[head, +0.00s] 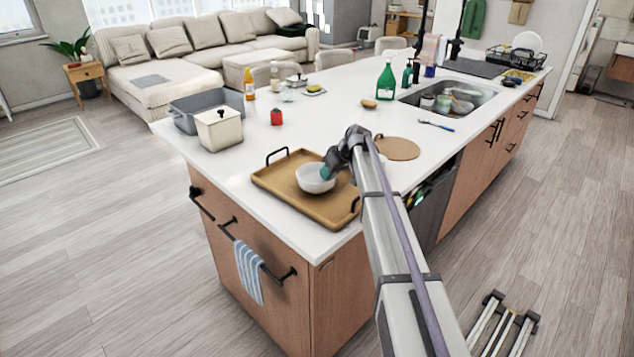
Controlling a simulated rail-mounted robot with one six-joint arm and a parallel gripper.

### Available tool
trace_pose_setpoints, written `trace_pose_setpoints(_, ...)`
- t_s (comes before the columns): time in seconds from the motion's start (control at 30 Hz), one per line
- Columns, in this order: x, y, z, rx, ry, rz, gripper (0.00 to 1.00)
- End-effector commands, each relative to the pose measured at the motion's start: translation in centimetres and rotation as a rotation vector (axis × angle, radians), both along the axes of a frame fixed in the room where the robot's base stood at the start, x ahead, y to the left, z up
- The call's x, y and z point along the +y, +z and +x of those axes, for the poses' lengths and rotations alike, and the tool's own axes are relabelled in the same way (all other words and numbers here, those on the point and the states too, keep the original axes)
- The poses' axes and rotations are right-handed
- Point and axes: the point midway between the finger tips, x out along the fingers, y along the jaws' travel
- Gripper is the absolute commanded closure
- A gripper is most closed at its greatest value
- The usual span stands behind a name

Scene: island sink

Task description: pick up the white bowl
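The white bowl (313,181) stands upright on a wooden tray (277,182) with black handles, near the front left end of the white island counter. My gripper (327,171) is right at the bowl's right rim, with a teal fingertip over or against it. I cannot tell whether the fingers touch or grip the rim. The gripper is small in this view, and its far finger is hidden. The bowl appears to rest on the tray.
The sink (448,97) holds several dishes. The counter between board and sink is mostly clear.

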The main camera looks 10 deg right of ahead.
Motion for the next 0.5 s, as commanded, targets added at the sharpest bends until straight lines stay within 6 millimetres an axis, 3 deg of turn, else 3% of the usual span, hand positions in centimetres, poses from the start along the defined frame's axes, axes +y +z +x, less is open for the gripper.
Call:
trace_pose_setpoints(0.17,-0.01,-0.01,0.02,0.0,0.0,0.0,1.0)
trace_pose_setpoints(0.5,0.0,0.1,0.02,0.0,0.0,0.0,1.0)
